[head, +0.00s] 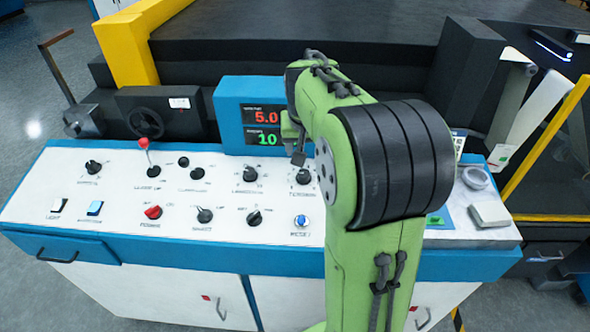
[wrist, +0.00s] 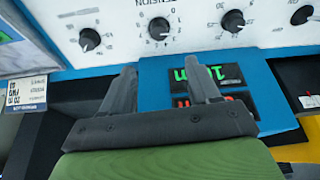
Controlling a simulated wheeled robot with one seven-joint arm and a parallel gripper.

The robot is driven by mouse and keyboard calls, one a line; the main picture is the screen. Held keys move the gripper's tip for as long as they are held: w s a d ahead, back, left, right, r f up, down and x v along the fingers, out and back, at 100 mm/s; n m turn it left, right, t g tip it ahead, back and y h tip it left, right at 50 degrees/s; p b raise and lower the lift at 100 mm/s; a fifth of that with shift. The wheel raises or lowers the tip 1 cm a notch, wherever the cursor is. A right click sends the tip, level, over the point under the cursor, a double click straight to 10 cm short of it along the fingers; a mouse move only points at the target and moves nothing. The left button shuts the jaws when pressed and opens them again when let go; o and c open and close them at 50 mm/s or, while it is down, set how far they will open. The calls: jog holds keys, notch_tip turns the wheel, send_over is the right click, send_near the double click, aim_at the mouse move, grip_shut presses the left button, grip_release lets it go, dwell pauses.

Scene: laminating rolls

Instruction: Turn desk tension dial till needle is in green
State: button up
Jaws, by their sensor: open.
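The tension dial (head: 303,176) is a black knob on the white sloped desk panel, with TENSION printed by it. In the wrist view the tension dial (wrist: 158,28) stands inside a numbered scale, ahead of the fingertips and roughly in line with the gap between them. My gripper (head: 296,151) is above the panel close to the dial; in the wrist view the gripper (wrist: 161,67) has its two grey fingers spread with nothing between them. The fingers look apart from the dial. I cannot make out a needle gauge or green zone; my arm hides part of the panel's right side.
A blue display box (head: 228,112) with red 5.0 and green 10 readouts rises behind the panel, close to my gripper. A red-topped lever (head: 144,145) stands at left. Other knobs, such as the one left of the dial (head: 250,174), are near. A round blue button (head: 301,220) sits in front.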

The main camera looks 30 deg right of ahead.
aim_at(303, 173)
jog(key=b+x, duration=0.2)
jog(key=x, duration=1.2)
jog(key=shift+f, duration=0.25)
jog(key=c, duration=1)
jog(key=shift+c, duration=0.2)
